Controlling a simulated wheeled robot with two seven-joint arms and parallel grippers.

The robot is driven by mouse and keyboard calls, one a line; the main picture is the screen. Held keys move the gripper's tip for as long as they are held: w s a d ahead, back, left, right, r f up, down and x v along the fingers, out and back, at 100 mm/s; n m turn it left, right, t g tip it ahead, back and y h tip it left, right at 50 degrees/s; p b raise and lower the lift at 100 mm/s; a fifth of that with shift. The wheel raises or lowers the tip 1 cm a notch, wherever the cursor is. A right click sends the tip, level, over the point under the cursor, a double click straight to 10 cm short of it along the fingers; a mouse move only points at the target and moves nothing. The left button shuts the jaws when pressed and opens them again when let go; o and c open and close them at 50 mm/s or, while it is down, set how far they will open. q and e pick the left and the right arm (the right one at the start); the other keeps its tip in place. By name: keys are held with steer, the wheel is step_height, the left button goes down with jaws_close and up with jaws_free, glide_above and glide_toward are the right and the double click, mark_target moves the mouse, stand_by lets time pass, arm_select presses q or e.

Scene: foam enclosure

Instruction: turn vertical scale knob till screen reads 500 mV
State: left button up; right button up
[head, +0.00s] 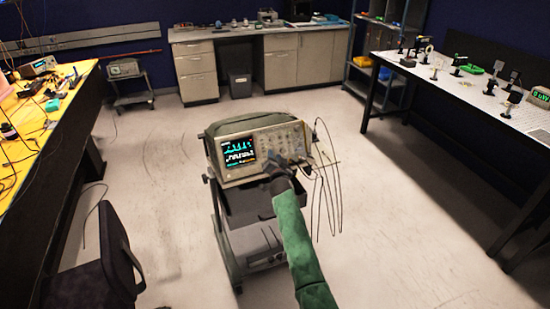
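The oscilloscope (262,146) stands on a wheeled cart (238,215) in the middle of the room. Its lit screen (238,152) shows green and white traces with coloured text below, too small to read. The knobs (290,136) are on the panel right of the screen, too small to tell which is the vertical scale knob. My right arm, in a green sleeve, reaches up from the bottom. My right gripper (277,162) is at the lower part of the panel. Its fingers are too small and dark to tell whether they are open or touch a knob. My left gripper is out of view.
Cables (328,180) hang in loops at the oscilloscope's right side. A dark chair (100,265) is at lower left, beside a yellow-topped bench (45,110). A perforated optics table (470,90) stands at right.

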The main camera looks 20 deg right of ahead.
jaws_close()
steer(key=shift+n, duration=0.4)
